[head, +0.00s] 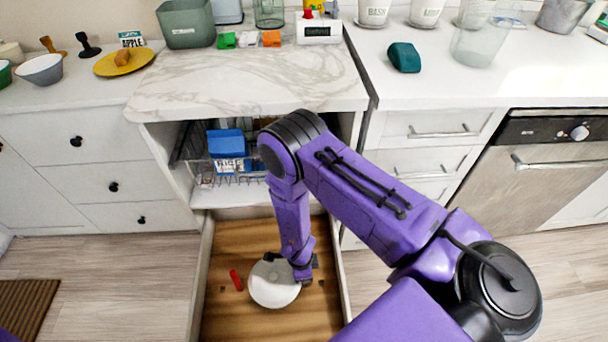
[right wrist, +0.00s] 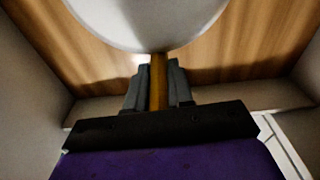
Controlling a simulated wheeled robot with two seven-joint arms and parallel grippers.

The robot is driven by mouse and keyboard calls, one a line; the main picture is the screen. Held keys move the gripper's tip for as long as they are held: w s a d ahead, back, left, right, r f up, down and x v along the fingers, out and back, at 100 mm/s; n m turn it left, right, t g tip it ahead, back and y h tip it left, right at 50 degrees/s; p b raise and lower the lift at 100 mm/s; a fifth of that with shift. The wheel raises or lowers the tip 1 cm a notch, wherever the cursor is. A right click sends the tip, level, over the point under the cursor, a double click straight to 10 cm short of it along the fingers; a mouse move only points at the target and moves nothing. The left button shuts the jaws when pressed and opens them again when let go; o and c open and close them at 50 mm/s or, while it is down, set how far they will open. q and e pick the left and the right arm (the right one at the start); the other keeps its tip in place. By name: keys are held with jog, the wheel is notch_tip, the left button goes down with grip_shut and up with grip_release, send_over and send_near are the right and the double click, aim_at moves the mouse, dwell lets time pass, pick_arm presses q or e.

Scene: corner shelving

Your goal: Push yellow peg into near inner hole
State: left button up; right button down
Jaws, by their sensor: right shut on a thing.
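My right gripper (right wrist: 158,75) is shut on a narrow yellow-brown peg (right wrist: 158,88), which stands between its two grey fingers in the right wrist view. The peg's far end meets the edge of a round white disc (right wrist: 150,25); I cannot tell whether they touch. In the head view my right gripper (head: 301,272) reaches down into the open wood-floored drawer (head: 235,318), at the right edge of the white disc (head: 274,290). The fingers and peg are hidden there. Small dark spots, possibly holes, show on the floor beside the disc. My left gripper is not in view.
A red peg (head: 236,280) lies left of the disc. The drawer's side walls (head: 203,270) stand close on both sides. Above it, a rack (head: 240,179) with a blue box (head: 228,145) sits under the marble counter (head: 250,80). The drawer floor's front is clear.

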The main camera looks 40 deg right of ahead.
dwell(0.3)
jog(key=shift+f+b, duration=0.9)
jog(key=shift+f, duration=0.6)
jog(key=c, duration=0.9)
grip_release()
jog(key=shift+r, duration=0.1)
